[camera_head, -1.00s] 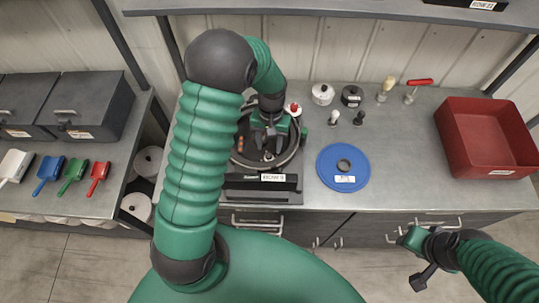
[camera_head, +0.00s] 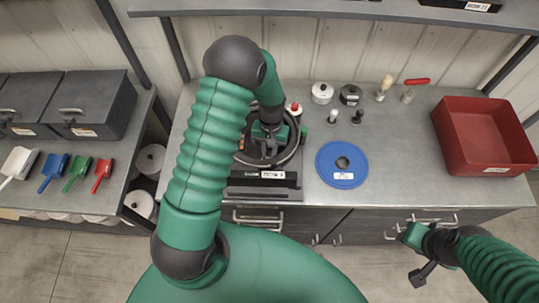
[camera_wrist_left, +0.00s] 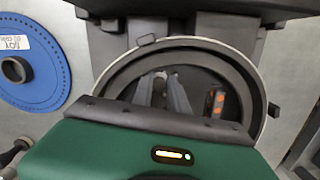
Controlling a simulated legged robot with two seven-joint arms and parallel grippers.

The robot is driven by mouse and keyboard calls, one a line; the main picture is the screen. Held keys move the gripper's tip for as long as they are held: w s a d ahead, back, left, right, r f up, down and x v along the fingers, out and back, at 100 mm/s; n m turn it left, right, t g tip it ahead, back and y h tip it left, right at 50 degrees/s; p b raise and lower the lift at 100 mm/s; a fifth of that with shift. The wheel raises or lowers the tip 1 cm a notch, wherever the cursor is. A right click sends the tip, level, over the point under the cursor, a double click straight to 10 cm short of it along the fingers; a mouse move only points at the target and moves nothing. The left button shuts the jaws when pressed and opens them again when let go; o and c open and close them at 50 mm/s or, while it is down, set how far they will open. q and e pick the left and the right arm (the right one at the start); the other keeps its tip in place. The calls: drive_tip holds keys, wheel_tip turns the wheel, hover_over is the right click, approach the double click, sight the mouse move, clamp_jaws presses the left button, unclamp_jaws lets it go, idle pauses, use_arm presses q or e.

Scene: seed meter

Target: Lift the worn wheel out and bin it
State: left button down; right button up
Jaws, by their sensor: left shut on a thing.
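My left gripper (camera_head: 268,146) points down into the round dark housing of the seed meter (camera_head: 296,152) on the bench. In the left wrist view its fingers (camera_wrist_left: 164,92) reach into the housing (camera_wrist_left: 262,85), close together at its middle. They are shut on the central part of a dark wheel (camera_wrist_left: 140,72) inside the rim. The gripped spot is mostly hidden, and I cannot tell whether the wheel is raised. Orange-red pieces show beside the fingers. A red open bin (camera_head: 484,170) stands at the right of the bench. My right gripper (camera_head: 418,258) hangs in front of the bench, its jaws unclear.
A blue disc (camera_head: 330,174) with a dark hub lies right of the meter. Small jars, knobs, a brush and a red-handled tool stand behind it. Coloured scoops and grey boxes are on the left bench. A shelf (camera_head: 330,9) overhangs the back. Bench before the bin is clear.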

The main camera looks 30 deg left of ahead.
sight(270, 151)
use_arm(q)
drive_tip(key=shift+d+f, duration=0.1)
drive_tip(key=shift+w+r, duration=0.15)
drive_tip(key=shift+r, duration=0.15)
drive_tip(key=r, duration=0.1)
drive_tip(key=r+b, duration=0.1)
drive_tip(key=r, duration=0.3)
drive_tip(key=shift+w+a+r, duration=0.1)
drive_tip(key=shift+w+a, duration=0.3)
drive_tip(key=r, duration=0.4)
drive_tip(key=shift+s+d+r+b, duration=0.2)
drive_tip(key=shift+s+d+b, duration=0.1)
drive_tip(key=shift+b, duration=0.1)
use_arm(e)
drive_tip(key=shift+x, duration=1)
use_arm(q)
drive_tip(key=shift+w+a, duration=0.1)
use_arm(e)
drive_tip(key=shift+w+a, duration=0.15)
